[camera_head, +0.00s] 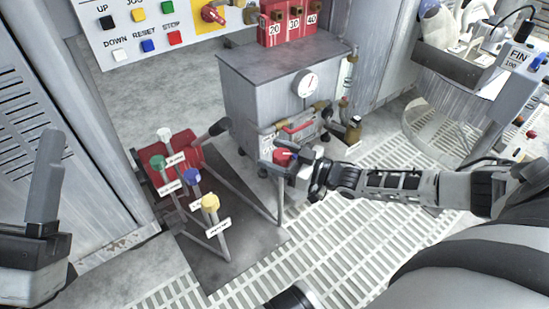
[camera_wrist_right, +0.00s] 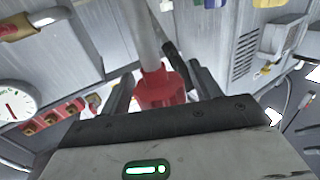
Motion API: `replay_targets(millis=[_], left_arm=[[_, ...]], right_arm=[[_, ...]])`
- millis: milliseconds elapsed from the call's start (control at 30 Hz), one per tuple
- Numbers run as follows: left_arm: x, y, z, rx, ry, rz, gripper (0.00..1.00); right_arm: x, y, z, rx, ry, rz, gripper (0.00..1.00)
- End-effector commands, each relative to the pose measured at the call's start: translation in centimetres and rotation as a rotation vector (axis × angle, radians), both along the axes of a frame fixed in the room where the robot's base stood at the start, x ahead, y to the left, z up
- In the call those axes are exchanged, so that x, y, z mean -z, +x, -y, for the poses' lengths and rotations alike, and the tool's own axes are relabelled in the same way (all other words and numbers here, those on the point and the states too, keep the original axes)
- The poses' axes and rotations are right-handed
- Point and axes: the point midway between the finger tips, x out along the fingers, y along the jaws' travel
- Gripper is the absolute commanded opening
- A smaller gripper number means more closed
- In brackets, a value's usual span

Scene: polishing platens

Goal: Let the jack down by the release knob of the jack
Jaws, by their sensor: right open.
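The red jack (camera_head: 182,165) sits on a dark mat, its dark handle socket pointing right. Around it, white (camera_head: 164,134), green (camera_head: 157,162), blue (camera_head: 193,176) and yellow (camera_head: 210,202) knobs stand on stems with labels too small to read. A red knob (camera_head: 284,156) tops another stem to the right. My right gripper (camera_head: 294,167) is at this red knob. In the right wrist view, a red part (camera_wrist_right: 160,90) with a grey rod lies between the open fingers; contact cannot be told. My left gripper (camera_head: 43,190) is at the left edge, its finger gap unclear.
A grey cabinet (camera_head: 262,95) with a gauge (camera_head: 307,85) and red pipe handle stands behind my right gripper. A button panel (camera_head: 150,35) is at the upper left. A round-topped stand is at the right. White floor grating (camera_head: 345,240) lies open in front.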

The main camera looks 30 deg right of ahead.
Motion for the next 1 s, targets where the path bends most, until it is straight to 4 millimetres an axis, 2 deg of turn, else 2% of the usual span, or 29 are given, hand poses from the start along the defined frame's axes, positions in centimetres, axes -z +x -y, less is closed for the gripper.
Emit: replay_targets(millis=[367, 500, 533, 800, 1000], left_arm=[[-0.4, -0.3, 0.1, -0.001, 0.008, 0.039, 0.58], [-0.4, -0.3, 0.1, -0.001, 0.008, 0.039, 0.58], [-0.4, -0.3, 0.1, -0.001, 0.007, 0.038, 0.58], [-0.7, -0.1, 0.1, 0.006, -0.001, 0.010, 0.58], [2.3, 1.4, -0.3, 0.014, -0.066, -0.298, 0.58]], right_arm=[[0.0, 0.5, -0.3, 0.000, 0.000, -0.001, 0.63], [0.0, 0.5, -0.3, 0.000, 0.000, -0.001, 0.24], [0.0, 0.5, -0.3, 0.000, 0.000, -0.001, 0.18], [-0.2, 0.5, -0.3, 0.017, 0.003, -0.002, 0.18], [-0.5, 0.4, -0.2, 0.098, 0.006, -0.005, 0.18]])
